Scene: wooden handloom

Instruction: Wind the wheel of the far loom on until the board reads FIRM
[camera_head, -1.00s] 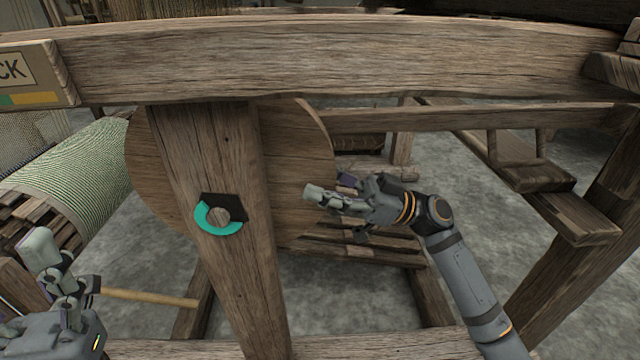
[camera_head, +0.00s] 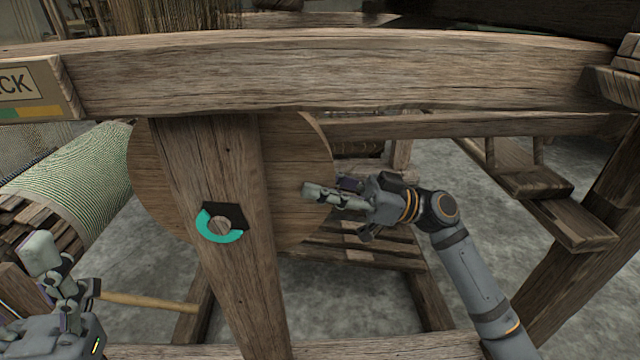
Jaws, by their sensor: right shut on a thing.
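The round wooden wheel (camera_head: 295,150) stands behind a slanted post (camera_head: 215,160), which hides its middle. On the post is a ring mark (camera_head: 222,222), part teal and part black. My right gripper (camera_head: 312,190) is shut on the wheel at its right-hand side, with the arm coming in from the lower right. The board (camera_head: 35,90) at the upper left is cut off by the picture edge; only the letters "CK" show, above a green and yellow strip. My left gripper (camera_head: 42,250) is at the lower left, away from the wheel; its jaw gap is unclear.
A thick beam (camera_head: 330,70) crosses above the wheel. A roll of green striped cloth (camera_head: 75,175) lies to the left. A thin wooden rod (camera_head: 150,302) shows beside my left gripper. Loom timbers and a stepped wooden piece (camera_head: 540,190) stand on the right over grey floor.

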